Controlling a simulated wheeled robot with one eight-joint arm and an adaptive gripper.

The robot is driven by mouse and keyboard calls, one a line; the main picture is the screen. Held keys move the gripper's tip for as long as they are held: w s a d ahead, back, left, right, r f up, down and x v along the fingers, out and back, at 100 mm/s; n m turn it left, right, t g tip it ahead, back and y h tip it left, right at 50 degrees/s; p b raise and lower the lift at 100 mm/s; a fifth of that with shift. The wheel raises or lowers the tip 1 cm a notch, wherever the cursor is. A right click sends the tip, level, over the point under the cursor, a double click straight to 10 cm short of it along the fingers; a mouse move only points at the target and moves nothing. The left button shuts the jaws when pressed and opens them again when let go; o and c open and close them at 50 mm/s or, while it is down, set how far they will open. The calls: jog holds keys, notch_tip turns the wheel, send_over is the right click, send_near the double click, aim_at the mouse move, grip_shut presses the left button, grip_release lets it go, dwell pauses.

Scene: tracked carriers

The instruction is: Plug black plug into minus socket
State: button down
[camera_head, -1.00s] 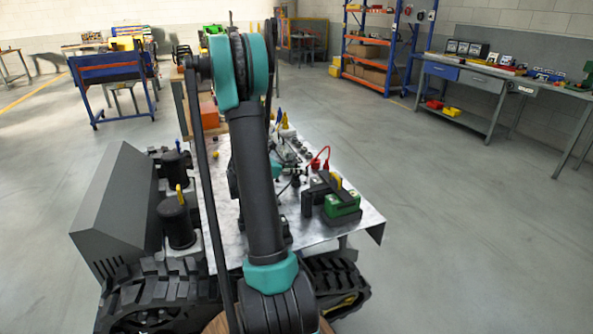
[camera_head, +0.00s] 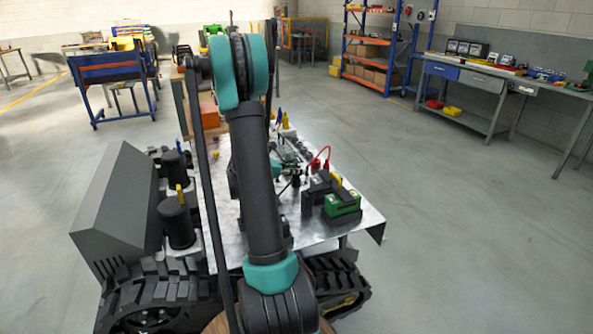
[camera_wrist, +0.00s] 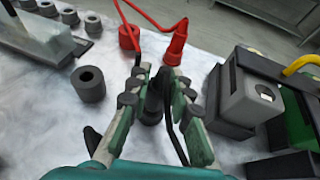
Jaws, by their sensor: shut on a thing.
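My gripper (camera_wrist: 155,82) is shut on the black plug (camera_wrist: 153,98), which stands roughly upright between the fingers in the wrist view. A black cable runs from it down to the right. A dark ring-shaped socket (camera_wrist: 88,83) with an open, empty hole sits on the metal top to the left of my gripper, apart from the plug. I cannot read a minus mark on it. A red ring-shaped socket (camera_wrist: 128,38) and a red plug (camera_wrist: 176,45) with a red cable are beyond the fingertips. The plug's lower end is hidden.
A grey and black block (camera_wrist: 248,98) with a yellow cable and a green part stands close on the right. Several grey rings (camera_wrist: 69,17) and a pale bar (camera_wrist: 30,38) lie at upper left. The metal top (camera_head: 315,239) has bare room between the ring socket and my gripper.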

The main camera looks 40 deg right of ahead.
jog(key=shift+s+f, duration=0.1)
jog(key=shift+f, duration=0.5)
jog(key=c, duration=1.3)
grip_release()
jog(key=shift+a, duration=0.1)
jog(key=shift+v, duration=4)
jog(key=shift+r, duration=0.1)
